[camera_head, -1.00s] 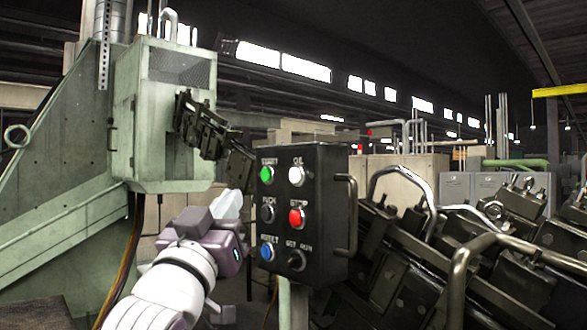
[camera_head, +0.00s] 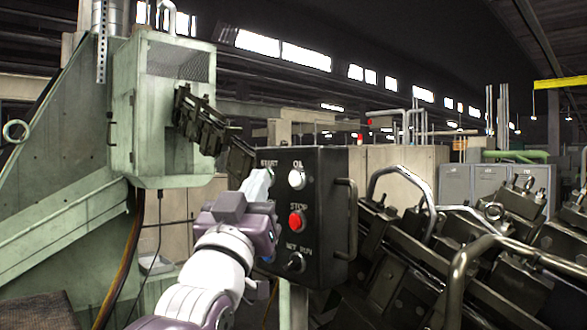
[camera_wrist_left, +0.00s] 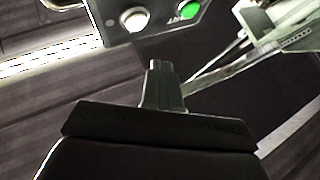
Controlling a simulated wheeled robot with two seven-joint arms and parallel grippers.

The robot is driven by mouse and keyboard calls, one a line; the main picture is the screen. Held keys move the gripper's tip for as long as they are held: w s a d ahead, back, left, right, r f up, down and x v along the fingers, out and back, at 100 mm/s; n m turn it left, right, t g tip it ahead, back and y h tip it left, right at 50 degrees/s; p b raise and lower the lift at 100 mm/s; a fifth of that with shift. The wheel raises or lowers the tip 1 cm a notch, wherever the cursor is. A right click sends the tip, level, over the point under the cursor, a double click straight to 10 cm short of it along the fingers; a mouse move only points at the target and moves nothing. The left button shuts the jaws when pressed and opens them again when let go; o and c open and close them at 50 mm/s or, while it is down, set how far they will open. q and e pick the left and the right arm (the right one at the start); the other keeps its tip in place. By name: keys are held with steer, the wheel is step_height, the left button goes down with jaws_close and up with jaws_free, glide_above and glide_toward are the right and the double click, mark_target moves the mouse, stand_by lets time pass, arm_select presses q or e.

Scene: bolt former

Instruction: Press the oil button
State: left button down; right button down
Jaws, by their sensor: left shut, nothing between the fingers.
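The dark control box (camera_head: 334,215) stands at the centre of the head view. Its white OIL button (camera_head: 297,179) is at the upper right of its face and is unobstructed. It also shows as a white button at the top of the left wrist view (camera_wrist_left: 134,18), beside the green START button (camera_wrist_left: 190,9). My left gripper (camera_head: 259,182) is shut and empty. It is in front of the left column of buttons, left of the OIL button, and hides the green button in the head view. In the wrist view its fingers (camera_wrist_left: 163,82) point towards the box, visibly apart from the white button.
The red STOP button (camera_head: 297,221) is below the OIL button, with a selector knob (camera_head: 296,262) under it. A handle (camera_head: 347,218) runs along the box's right side. Dark machinery with metal bars (camera_head: 470,250) is at the right. A green machine housing (camera_head: 165,110) stands at the left.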

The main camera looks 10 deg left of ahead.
mark_target(280, 185)
arm_select(q)
steer(key=w+d, duration=0.2)
steer(key=shift+w+d, duration=0.1)
steer(key=shift+w, duration=0.2)
arm_select(e)
steer(key=shift+r, duration=0.35)
stand_by(1.6)
arm_select(q)
steer(key=shift+w+d, duration=0.25)
steer(key=shift+w, duration=0.1)
arm_select(e)
steer(key=shift+f, duration=0.15)
